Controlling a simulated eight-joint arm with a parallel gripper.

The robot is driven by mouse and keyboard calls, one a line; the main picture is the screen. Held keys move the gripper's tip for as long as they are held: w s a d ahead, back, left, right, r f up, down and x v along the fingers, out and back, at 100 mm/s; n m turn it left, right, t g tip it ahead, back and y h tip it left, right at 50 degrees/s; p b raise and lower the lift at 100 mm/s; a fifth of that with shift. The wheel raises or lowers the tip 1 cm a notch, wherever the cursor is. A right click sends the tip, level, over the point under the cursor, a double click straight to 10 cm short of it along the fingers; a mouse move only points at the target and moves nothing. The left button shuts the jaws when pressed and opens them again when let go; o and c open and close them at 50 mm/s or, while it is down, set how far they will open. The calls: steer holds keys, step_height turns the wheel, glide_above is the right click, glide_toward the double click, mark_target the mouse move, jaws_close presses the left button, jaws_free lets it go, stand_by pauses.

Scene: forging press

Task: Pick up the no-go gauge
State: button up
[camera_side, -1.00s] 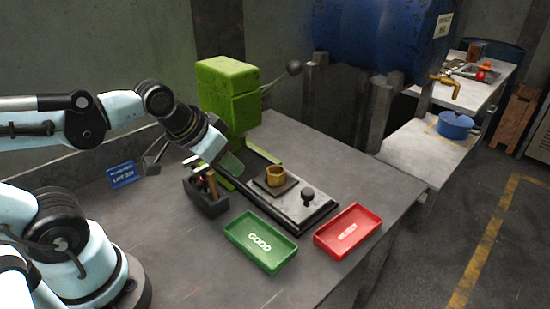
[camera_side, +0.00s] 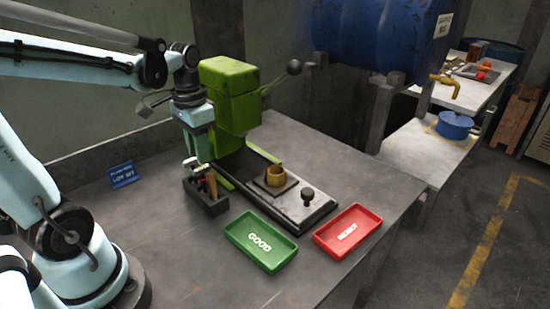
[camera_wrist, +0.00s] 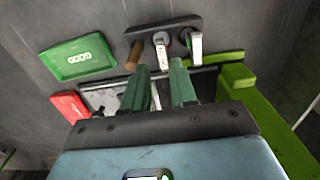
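The black holder (camera_side: 206,202) stands on the bench beside the green press and also shows in the wrist view (camera_wrist: 137,35). It holds two pale-handled gauges and a wooden-handled tool (camera_wrist: 133,56). In the wrist view, one gauge (camera_wrist: 161,48) stands in the middle slot and the other (camera_wrist: 196,48) at the right end. A small red mark shows among the handles in the side view, but I cannot read which gauge is the no-go. My gripper (camera_wrist: 160,68) is open, its green fingers apart and empty, pointing towards the middle gauge. In the side view its fingers are hard to make out.
The green press (camera_side: 230,90) with its lever rises close behind my gripper. A brass ring (camera_side: 275,175) sits on the press base plate. The green GOOD tray (camera_side: 240,226) and red REJECT tray (camera_side: 330,240) lie in front.

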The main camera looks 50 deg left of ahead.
mark_target(201, 168)
steer(key=shift+a+f, duration=0.15)
steer(key=shift+f, duration=3.85)
steer(key=shift+c, duration=0.2)
jaws_close()
